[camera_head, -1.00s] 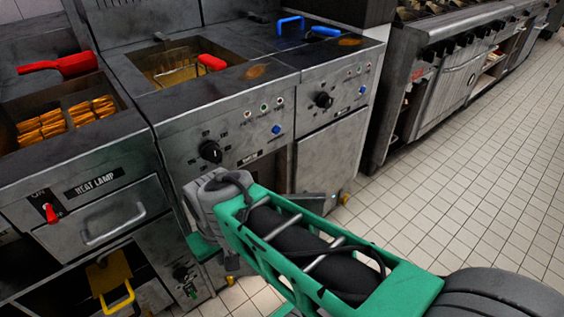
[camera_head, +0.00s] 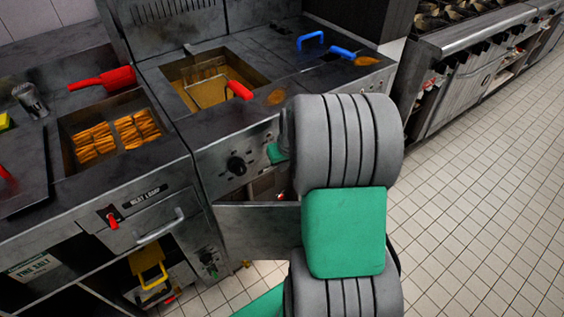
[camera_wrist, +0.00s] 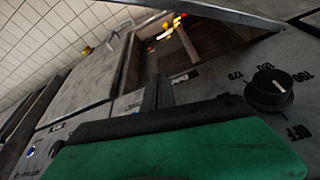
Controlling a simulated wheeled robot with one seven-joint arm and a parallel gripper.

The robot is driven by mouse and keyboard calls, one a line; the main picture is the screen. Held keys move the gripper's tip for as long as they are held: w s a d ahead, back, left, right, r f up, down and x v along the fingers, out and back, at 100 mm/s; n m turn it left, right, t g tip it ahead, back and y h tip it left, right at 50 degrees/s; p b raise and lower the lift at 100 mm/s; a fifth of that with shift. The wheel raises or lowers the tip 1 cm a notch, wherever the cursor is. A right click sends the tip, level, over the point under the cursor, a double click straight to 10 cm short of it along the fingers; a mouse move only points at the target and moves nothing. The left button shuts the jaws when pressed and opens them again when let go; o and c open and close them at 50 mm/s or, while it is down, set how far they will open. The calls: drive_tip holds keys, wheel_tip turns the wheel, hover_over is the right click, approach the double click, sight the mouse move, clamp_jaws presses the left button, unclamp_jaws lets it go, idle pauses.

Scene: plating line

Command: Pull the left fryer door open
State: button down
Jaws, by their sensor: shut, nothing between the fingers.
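The left fryer door (camera_head: 250,228) is a grey metal panel standing swung out from the fryer front, with the cabinet opening (camera_head: 264,186) showing above and behind it. My arm hides its right end. The wrist view shows the open cabinet (camera_wrist: 190,50) and what looks like the door's edge (camera_wrist: 215,12) at the top. My gripper (camera_head: 277,153) is mostly hidden behind my arm; a green part shows by the control panel, near the black knob (camera_head: 236,165). The gripper's green and black body (camera_wrist: 170,155) fills the bottom of the wrist view. It is shut and empty, apart from the door.
A fry basket with a red handle (camera_head: 238,90) sits in the fryer well above. The heat lamp station (camera_head: 150,200) with fries stands at left. The right fryer door (camera_wrist: 85,80) looks closed in the wrist view. Tiled floor (camera_head: 480,210) is free at right.

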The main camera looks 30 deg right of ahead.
drive_tip(key=x, duration=0.7)
drive_tip(key=shift+f+b, duration=0.35)
